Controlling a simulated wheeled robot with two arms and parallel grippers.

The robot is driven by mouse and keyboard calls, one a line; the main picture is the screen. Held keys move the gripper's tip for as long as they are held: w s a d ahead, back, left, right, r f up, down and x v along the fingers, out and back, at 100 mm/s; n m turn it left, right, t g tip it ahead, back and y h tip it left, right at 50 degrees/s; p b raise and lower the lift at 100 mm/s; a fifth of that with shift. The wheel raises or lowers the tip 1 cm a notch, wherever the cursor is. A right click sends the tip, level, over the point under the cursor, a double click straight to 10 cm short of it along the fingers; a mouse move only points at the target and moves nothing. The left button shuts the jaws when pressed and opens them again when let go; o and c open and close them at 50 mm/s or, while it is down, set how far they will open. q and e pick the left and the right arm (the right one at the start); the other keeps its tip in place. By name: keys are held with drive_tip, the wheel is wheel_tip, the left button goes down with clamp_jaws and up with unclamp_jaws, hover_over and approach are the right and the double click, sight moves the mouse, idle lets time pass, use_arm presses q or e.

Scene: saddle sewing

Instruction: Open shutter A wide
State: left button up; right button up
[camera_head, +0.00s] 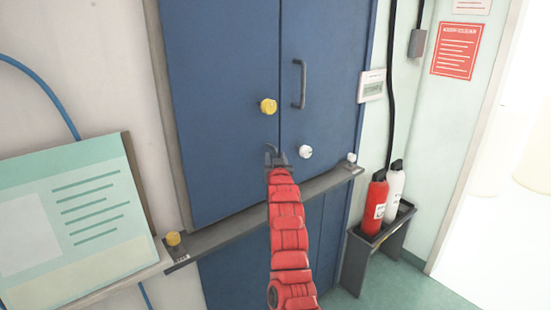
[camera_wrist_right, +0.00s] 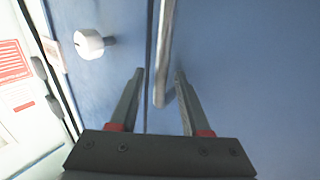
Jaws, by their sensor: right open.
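A blue cabinet has two tall shutters, a left one (camera_head: 222,80) and a right one (camera_head: 325,60); I see no letter on either. The left shutter has a yellow knob (camera_head: 268,106). The right shutter has a grey bar handle (camera_head: 298,84) and a white knob (camera_head: 305,152). My right gripper (camera_head: 275,153) is at the seam, below the yellow knob. In the wrist view its open fingers (camera_wrist_right: 158,95) have the end of a grey bar (camera_wrist_right: 165,60) between them; I cannot tell whether they touch it. The white knob (camera_wrist_right: 90,43) is left there. Both shutters look closed. My left gripper is not in view.
A grey ledge (camera_head: 225,232) crosses the cabinet front, with a yellow knob (camera_head: 173,239) at its left end. A panel board (camera_head: 75,215) stands at left. Red (camera_head: 375,203) and white (camera_head: 394,190) extinguishers stand at right, with a doorway beyond.

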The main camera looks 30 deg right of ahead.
clamp_jaws()
idle(1.3)
